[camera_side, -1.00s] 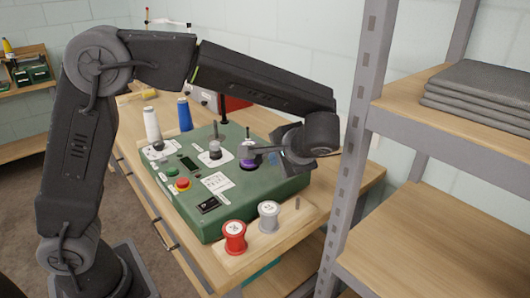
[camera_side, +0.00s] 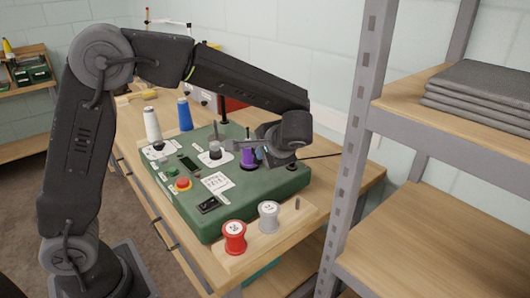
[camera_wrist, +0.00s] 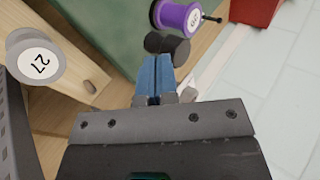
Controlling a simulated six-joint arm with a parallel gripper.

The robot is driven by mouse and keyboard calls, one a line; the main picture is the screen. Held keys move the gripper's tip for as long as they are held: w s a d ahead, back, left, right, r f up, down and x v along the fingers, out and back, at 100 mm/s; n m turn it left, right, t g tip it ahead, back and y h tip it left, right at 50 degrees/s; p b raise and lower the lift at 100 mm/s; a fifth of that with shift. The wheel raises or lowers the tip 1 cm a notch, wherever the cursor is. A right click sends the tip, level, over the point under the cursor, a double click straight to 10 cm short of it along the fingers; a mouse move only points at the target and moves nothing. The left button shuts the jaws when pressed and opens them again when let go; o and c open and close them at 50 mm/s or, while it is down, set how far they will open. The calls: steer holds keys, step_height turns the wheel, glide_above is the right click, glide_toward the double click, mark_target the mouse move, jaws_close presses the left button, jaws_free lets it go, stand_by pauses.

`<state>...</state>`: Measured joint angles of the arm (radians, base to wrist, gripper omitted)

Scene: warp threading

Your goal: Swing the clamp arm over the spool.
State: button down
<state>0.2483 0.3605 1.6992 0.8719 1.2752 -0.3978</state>
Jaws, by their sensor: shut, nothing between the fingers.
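The purple spool (camera_side: 248,158) stands on the green machine (camera_side: 190,210), left of my gripper. It also shows at the top of the wrist view (camera_wrist: 178,18), with a dark rod sticking out on its right. My gripper (camera_side: 262,152) is shut and empty, its blue fingertips (camera_wrist: 155,68) together. Just beyond the tips in the wrist view is a dark rounded piece (camera_wrist: 167,45), perhaps part of the clamp arm; I cannot tell whether the fingertips touch it. The clamp arm's full shape is not clear, and my wrist hides part of the machine's right side.
A red spool (camera_side: 234,237) and a grey spool (camera_side: 269,216) stand on a wooden board at the front. White (camera_side: 152,124) and blue (camera_side: 185,114) thread cones stand behind the machine. A metal shelf post (camera_side: 352,150) rises close on the right.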

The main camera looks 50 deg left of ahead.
steer(key=w+a+m+t+h, duration=0.1)
steer(key=a+m+t+h, duration=0.2)
steer(key=a, duration=0.8)
steer(key=shift+w+m+t, duration=0.15)
steer(key=shift+m+t, duration=0.95)
steer(key=shift+m, duration=1.2)
steer(key=shift+a, duration=0.15)
steer(key=s+f+v, duration=0.1)
steer(key=v, duration=1.1)
steer(key=s+a+f+v, duration=0.1)
steer(key=s+v, duration=0.1)
steer(key=v, duration=0.9)
steer(key=s+d+f+n+g+h, duration=0.1)
steer(key=s+d+f+n+h, duration=0.4)
steer(key=n, duration=0.5)
step_height(320, 180, down, 3)
steer(key=shift+s+r+g+h, duration=0.25)
steer(key=shift+s+h, duration=0.35)
steer(key=shift+s, duration=0.6)
